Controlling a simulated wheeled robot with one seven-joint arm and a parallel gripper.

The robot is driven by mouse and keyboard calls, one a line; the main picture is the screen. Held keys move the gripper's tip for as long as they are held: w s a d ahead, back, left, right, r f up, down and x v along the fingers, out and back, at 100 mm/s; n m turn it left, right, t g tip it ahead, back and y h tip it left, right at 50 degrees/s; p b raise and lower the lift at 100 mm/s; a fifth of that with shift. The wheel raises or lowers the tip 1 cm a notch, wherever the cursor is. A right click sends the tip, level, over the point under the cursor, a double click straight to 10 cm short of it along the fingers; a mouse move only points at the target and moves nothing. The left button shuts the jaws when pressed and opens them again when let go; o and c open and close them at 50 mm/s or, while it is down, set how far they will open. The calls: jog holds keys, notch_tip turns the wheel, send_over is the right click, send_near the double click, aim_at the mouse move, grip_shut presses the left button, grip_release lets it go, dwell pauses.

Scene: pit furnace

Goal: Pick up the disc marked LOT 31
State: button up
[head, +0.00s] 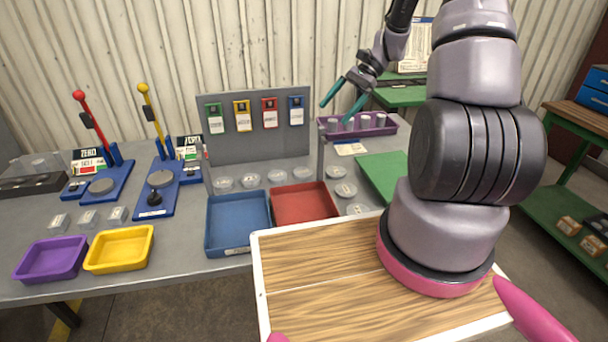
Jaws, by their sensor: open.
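Several small pale discs lie on the grey bench: a row in front of the upright panel, including one at its left end (223,183) and one at its right end (302,172), and a column right of the red tray, including a far disc (339,171), a middle disc (345,188) and a near disc (357,209). Their markings are too small to read, so I cannot tell which is LOT 31. My gripper (336,112), with teal fingers, is open and empty, raised near the panel's right edge, apart from the discs.
A blue tray (238,246) and a red tray (328,214) stand before the panel (240,152). Purple (50,275) and yellow (120,268) trays are at left, near two lever presses (176,196). A purple rack (382,131) holds pale cylinders behind a green mat (385,177).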

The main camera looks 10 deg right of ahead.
jog(key=f+m+y, duration=0.1)
jog(key=f, duration=0.4)
jog(key=d+f+m+y, duration=0.1)
jog(key=f, duration=0.4)
jog(key=f+m+y, duration=0.2)
jog(key=f, duration=0.3)
jog(key=shift+w+d, duration=0.15)
jog(key=shift+w, duration=0.2)
jog(key=shift+a+f, duration=0.2)
jog(key=shift+f, duration=0.05)
send_near(303, 171)
jog(key=shift+s+a+f, duration=0.3)
jog(key=shift+a, duration=0.2)
jog(key=shift+s+a+f, duration=0.3)
jog(key=shift+a, duration=0.2)
jog(key=x, duration=0.5)
jog(key=shift+w+a+f, duration=0.1)
jog(key=shift+w+a, duration=0.15)
jog(key=shift+a, duration=0.1)
jog(key=c, duration=1.5)
grip_shut()
